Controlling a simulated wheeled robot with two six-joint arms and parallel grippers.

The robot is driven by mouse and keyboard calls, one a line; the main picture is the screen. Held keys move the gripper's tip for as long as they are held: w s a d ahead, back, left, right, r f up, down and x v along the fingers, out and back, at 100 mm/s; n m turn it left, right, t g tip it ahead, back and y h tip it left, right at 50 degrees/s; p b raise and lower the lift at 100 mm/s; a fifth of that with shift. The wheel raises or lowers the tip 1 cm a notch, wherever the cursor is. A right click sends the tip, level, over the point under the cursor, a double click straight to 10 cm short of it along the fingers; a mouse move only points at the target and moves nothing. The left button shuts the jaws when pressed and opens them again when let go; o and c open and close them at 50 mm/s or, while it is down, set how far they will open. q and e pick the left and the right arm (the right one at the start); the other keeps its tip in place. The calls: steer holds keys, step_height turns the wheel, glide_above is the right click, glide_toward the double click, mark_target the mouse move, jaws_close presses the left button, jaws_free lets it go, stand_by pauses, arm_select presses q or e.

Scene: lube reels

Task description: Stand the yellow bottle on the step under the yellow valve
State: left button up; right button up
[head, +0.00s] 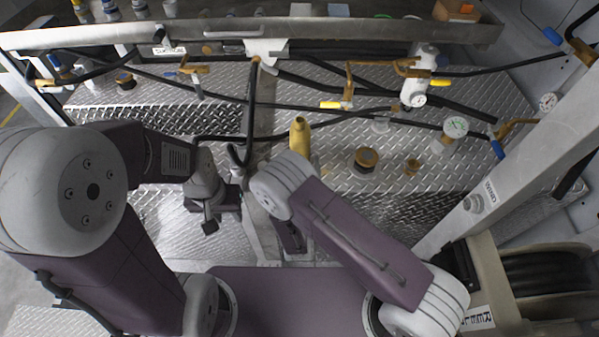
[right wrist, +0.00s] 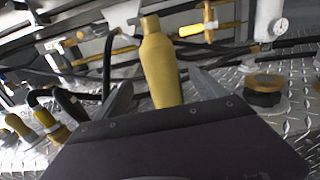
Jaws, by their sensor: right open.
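The yellow bottle (head: 299,137) stands upright on the diamond-plate step (head: 340,178), just beyond my right arm's bend. In the right wrist view the bottle (right wrist: 160,65) rises between the fingers of my open right gripper (right wrist: 162,88), with a gap on each side. Its lower end is hidden there. My right fingers are hidden behind my arm in the head view. A yellow valve handle (head: 330,104) is on the piping beyond the bottle; another yellow handle (head: 440,82) is farther right. My left gripper (head: 209,216) hangs left of the bottle, apart from it; its finger gap is unclear.
A brass-capped fitting (head: 367,158) and a smaller brass fitting (head: 412,167) stand right of the bottle. Black hoses (head: 250,110) cross the step. A gauge (head: 455,127) stands farther right. A hose reel (head: 545,272) is at lower right. A metal rail (head: 350,28) runs along the back.

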steer(key=s, duration=0.3)
